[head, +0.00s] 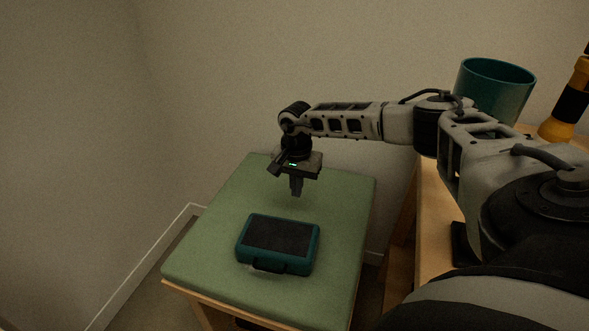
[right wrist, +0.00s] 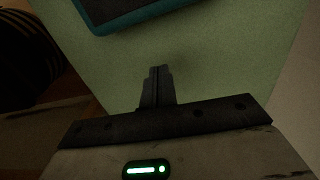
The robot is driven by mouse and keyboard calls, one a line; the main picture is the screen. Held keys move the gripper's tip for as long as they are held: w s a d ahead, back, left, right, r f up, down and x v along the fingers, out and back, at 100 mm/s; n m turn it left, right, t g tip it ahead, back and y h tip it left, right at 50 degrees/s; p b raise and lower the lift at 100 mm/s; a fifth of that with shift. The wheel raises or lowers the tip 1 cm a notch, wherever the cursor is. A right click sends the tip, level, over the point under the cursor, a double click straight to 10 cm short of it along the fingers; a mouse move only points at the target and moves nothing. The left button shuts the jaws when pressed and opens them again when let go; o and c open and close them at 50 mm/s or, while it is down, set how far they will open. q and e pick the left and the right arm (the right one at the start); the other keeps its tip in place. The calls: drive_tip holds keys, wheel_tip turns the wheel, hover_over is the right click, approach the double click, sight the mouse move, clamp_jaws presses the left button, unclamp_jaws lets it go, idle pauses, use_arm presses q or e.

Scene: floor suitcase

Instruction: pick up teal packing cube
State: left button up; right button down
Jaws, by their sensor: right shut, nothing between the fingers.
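The teal packing cube (head: 278,246) lies flat on a green cushioned bench (head: 205,250) in the head view. It has a dark top panel and a dark handle on its near side. Its edge also shows at the top of the right wrist view (right wrist: 124,22). My right gripper (head: 296,190) is shut and empty. It points down above the bench, behind the cube and apart from it. Its closed fingers show in the right wrist view (right wrist: 158,78). My left gripper is not in view.
A wooden surface (head: 432,240) stands to the right of the bench. A large teal bin-like container (head: 497,90) and a yellow and black object (head: 569,105) stand at the back right. Walls close off the back and left. The bench top around the cube is clear.

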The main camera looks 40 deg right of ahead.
wheel_tip(320, 180, down, 6)
drive_tip(key=shift+f+b, duration=0.1)
drive_tip(key=shift+b, duration=0.65)
drive_tip(key=a, duration=0.1)
drive_tip(key=s+a, duration=0.1)
drive_tip(key=a+p, duration=0.1)
drive_tip(key=shift+s+r, duration=0.25)
drive_tip(key=shift+r, duration=0.05)
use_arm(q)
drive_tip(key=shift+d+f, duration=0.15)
use_arm(e)
drive_tip(key=shift+s+a, duration=0.15)
drive_tip(key=shift+a, duration=0.2)
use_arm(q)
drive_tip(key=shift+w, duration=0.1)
